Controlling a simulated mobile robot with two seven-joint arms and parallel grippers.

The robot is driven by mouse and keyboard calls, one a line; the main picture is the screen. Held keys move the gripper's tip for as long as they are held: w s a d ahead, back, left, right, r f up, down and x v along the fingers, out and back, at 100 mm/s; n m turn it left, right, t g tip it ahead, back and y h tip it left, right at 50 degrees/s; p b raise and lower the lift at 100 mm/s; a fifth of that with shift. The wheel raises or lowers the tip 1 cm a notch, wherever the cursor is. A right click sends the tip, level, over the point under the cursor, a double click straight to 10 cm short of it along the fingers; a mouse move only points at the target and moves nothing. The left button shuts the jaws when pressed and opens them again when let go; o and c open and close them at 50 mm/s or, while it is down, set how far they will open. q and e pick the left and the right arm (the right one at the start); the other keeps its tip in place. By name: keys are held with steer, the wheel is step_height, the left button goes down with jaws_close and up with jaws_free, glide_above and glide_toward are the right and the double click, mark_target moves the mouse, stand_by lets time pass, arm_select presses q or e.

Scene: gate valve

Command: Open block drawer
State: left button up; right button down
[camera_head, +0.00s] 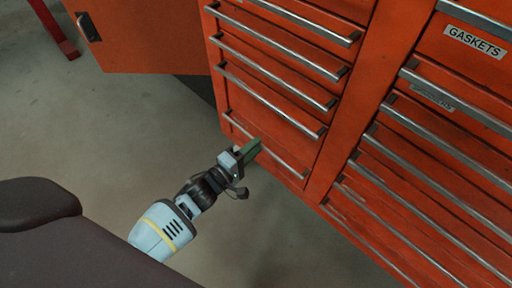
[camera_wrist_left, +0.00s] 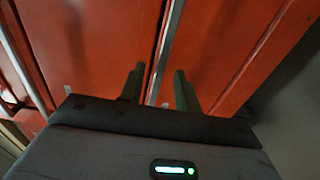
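The red tool cabinet's left column of drawers fills the upper middle of the head view. Its lowest visible drawer (camera_head: 237,104) looks shut and has a long silver bar handle (camera_head: 285,164). No label reading "block" is visible. My left gripper (camera_head: 255,146) is at this handle, near its middle. In the left wrist view, the two dark fingers (camera_wrist_left: 160,84) stand apart on either side of a silver bar (camera_wrist_left: 172,28), with gaps between. The gripper is open around the bar. My right gripper is not in either view.
More drawers with silver handles form the right column, one with a "GASKETS" label (camera_head: 475,41). An orange panel (camera_head: 150,35) with a handle stands at the upper left. The grey floor (camera_head: 110,130) in front of the cabinet is clear.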

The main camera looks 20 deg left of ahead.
arm_select(q)
steer(key=shift+w+d, duration=0.15)
steer(key=shift+w, duration=0.35)
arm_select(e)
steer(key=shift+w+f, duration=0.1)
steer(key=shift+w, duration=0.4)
arm_select(q)
jaws_close()
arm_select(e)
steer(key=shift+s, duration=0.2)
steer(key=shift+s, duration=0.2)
arm_select(q)
steer(key=shift+s, duration=0.15)
